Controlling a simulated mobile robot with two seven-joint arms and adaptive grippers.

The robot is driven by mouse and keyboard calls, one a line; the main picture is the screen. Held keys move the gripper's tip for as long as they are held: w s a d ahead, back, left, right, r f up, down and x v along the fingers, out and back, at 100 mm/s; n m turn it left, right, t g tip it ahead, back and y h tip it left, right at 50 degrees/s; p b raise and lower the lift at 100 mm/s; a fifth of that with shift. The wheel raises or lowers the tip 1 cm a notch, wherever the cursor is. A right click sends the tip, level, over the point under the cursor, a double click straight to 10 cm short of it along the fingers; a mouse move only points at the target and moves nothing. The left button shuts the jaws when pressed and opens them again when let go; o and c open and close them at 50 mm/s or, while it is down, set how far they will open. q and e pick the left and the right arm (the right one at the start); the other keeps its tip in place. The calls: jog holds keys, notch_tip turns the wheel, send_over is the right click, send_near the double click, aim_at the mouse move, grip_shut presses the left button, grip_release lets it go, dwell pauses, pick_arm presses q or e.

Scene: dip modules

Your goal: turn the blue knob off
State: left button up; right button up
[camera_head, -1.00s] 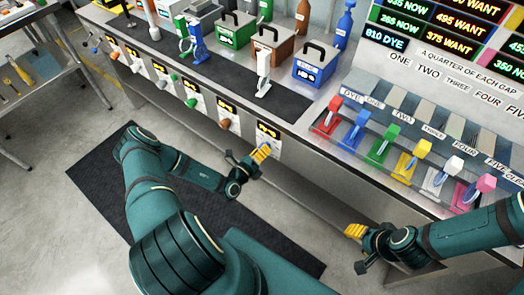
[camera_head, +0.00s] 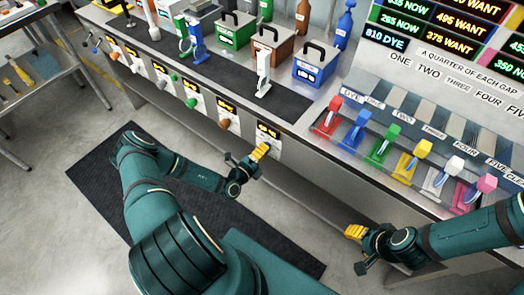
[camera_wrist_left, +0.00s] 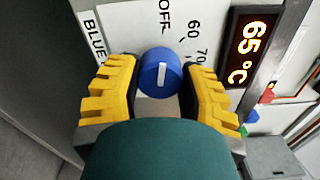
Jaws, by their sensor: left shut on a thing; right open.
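The blue knob (camera_wrist_left: 161,73) is on a panel lettered BLUE, OFF, 60 and 70. Its white pointer line stands upright in the left wrist view, towards the OFF lettering. My left gripper (camera_wrist_left: 158,84) is shut on the knob, with a yellow finger on each side of it. In the head view my left gripper (camera_head: 260,151) is at the counter's front panel and hides the knob. The display (camera_wrist_left: 255,48) beside it reads 65 °C. My right gripper (camera_head: 355,231) is open and empty, low in front of the counter.
More front-panel knobs, including a brown knob (camera_head: 225,124) and a green knob (camera_head: 191,103), run to the left. A blue tank (camera_head: 320,68) stands on the counter above. Several coloured levers, such as the red lever (camera_head: 332,109), line the right side. The dark floor mat (camera_head: 100,179) lies below.

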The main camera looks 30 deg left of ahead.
pick_arm(q)
jog(key=shift+d, duration=0.15)
jog(key=o, duration=1.2)
jog(key=s+a, duration=0.1)
jog(key=s, duration=1.1)
